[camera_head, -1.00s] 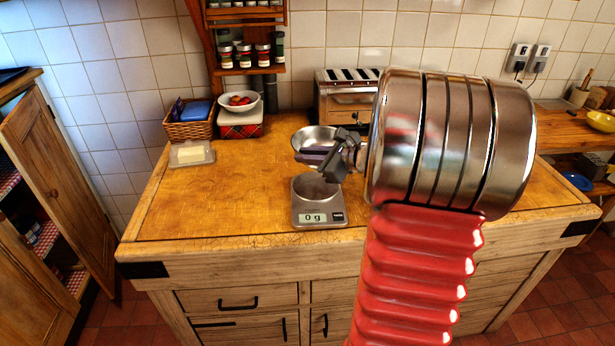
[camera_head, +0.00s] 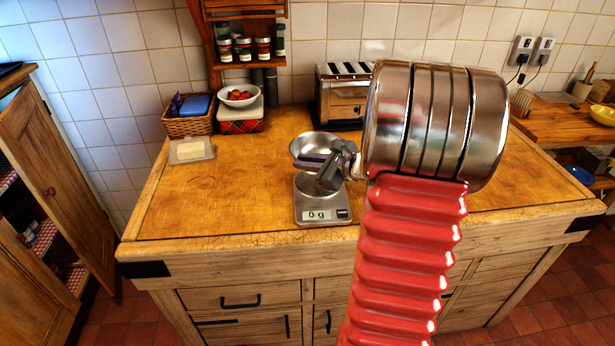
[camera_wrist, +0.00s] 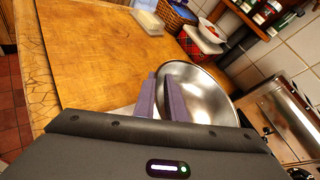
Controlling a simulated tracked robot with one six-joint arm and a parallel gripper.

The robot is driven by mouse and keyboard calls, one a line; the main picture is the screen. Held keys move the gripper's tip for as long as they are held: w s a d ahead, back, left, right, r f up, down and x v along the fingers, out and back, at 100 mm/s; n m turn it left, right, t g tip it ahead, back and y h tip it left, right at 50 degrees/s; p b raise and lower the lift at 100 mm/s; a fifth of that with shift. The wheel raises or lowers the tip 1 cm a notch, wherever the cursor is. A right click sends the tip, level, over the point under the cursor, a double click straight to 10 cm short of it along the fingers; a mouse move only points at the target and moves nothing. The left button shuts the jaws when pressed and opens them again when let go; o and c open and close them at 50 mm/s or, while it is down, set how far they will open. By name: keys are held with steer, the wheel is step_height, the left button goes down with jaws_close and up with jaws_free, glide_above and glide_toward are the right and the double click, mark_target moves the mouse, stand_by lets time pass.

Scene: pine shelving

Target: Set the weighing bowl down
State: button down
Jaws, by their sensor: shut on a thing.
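The weighing bowl (camera_head: 313,146) is a shiny round metal bowl. My gripper (camera_head: 312,160) is shut on the near part of its rim. In the wrist view the bowl (camera_wrist: 205,92) shows empty, with the two purple-grey fingers (camera_wrist: 169,100) at its left edge. The kitchen scale (camera_head: 322,214) stands on the wooden worktop near its front edge and reads 0 g. In the head view the bowl appears above the back part of the scale. I cannot tell whether a gap separates them.
A toaster (camera_head: 345,100) stands behind the bowl. A butter dish (camera_head: 191,151), a wicker basket (camera_head: 190,123) and a white bowl of red fruit (camera_head: 238,97) sit at the back left. The worktop's left part (camera_head: 220,200) is clear.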

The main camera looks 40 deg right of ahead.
steer(key=shift+f, duration=0.65)
steer(key=shift+f, duration=1.85)
steer(key=c, duration=1.8)
jaws_free()
steer(key=v, duration=1.2)
